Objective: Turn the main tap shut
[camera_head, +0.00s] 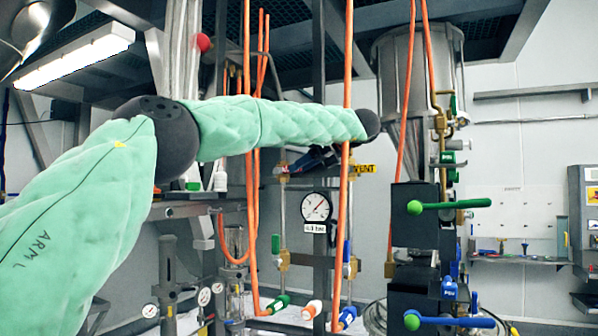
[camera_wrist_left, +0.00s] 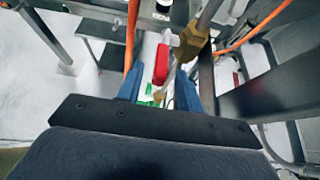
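A red tap handle (camera_wrist_left: 162,65) shows in the left wrist view, beside a brass fitting (camera_wrist_left: 191,38) on a metal pipe. My left gripper (camera_wrist_left: 158,88) has its two blue fingers apart, one on each side of the handle's line, with gaps showing. I cannot tell how far the handle lies between them. My right gripper is not in view.
Orange hoses (camera_head: 347,200) hang close to my left gripper. A pressure gauge (camera_head: 316,207) sits below it. A green-handled valve (camera_head: 448,204) and a blue-handled valve (camera_head: 450,322) stand to the right. Steel frame bars are close around the fingers.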

